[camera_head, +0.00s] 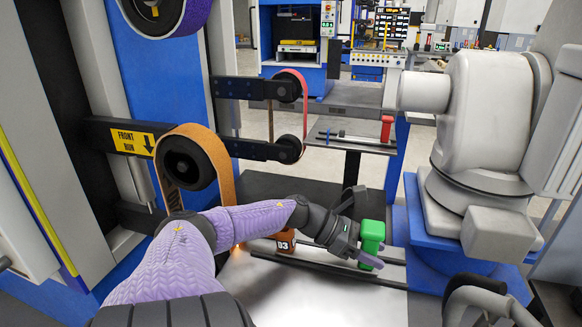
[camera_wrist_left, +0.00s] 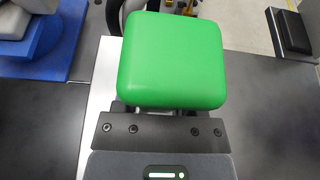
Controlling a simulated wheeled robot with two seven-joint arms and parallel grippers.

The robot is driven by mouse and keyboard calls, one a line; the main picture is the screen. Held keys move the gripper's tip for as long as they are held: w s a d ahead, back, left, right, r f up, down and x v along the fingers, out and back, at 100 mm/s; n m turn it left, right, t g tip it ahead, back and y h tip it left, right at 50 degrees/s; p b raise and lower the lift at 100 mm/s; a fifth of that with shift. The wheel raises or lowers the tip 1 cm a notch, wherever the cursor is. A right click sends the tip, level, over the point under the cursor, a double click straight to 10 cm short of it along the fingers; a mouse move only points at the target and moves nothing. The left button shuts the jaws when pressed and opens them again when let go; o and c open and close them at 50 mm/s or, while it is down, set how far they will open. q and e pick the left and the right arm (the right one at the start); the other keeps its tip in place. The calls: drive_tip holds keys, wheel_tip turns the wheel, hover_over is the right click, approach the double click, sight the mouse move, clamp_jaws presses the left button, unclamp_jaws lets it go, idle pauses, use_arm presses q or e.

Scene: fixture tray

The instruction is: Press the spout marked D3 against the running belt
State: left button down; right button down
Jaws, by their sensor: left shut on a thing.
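My left gripper (camera_head: 368,252) is shut on a green block-shaped piece (camera_head: 373,231) at the fixture tray (camera_head: 395,272). In the left wrist view the green piece (camera_wrist_left: 172,60) fills the space in front of the gripper and hides the fingertips. The spout marked D3 (camera_head: 283,243), orange-brown with a dark label, is left of the gripper and partly hidden behind my left arm. The orange-brown belt (camera_head: 218,150) runs over a black roller at the left, apart from the gripper. My right gripper cannot be made out.
A yellow FRONT RUN sign (camera_head: 133,142) with a down arrow is beside the belt. A red piece (camera_head: 387,128) stands on a farther tray. A large white robot arm (camera_head: 485,120) on a blue base stands at the right. An orange glow shows low by the belt.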

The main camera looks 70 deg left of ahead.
use_arm(q)
drive_tip(key=shift+f, duration=0.1)
use_arm(e)
drive_tip(key=shift+d+r, duration=0.15)
drive_tip(key=shift+d, duration=0.05)
use_arm(q)
drive_tip(key=shift+f, duration=0.1)
use_arm(e)
drive_tip(key=shift+d, duration=0.15)
